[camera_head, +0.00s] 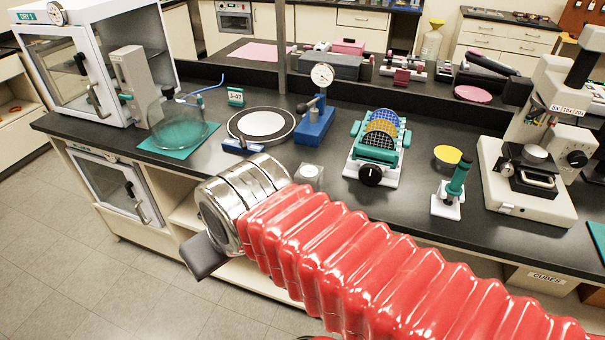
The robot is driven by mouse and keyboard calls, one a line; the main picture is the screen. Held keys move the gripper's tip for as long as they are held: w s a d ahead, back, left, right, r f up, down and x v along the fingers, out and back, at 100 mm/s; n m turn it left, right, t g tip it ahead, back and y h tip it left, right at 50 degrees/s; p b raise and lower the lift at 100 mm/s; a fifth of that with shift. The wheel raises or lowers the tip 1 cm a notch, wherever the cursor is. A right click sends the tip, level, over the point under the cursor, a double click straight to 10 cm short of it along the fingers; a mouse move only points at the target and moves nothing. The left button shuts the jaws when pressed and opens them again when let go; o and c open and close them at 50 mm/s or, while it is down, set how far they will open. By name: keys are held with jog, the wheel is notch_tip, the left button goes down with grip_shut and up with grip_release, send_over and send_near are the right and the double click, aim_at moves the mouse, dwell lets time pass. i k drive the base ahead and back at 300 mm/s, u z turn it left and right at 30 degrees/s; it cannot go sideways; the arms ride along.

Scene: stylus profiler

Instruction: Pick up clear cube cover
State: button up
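A small pale, see-through block (309,173) sits on the black bench top near its front edge, just behind my arm. It looks like the clear cube cover; its lower front is partly hidden by my red arm sleeve. My gripper (203,256) shows as a dark finger part below my metal wrist, in front of the bench edge and to the lower left of the block. It is apart from the block. Whether its fingers are open or shut does not show.
Around the block stand a blue dial gauge stand (315,122), a round black-rimmed plate (261,124), a teal wafer rack (378,150) and a green-and-white tool (452,190). A glass dome (180,128) stands left, a microscope (540,165) right.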

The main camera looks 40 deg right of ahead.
aim_at(308, 173)
jog(key=i, duration=0.95)
jog(key=z, duration=0.05)
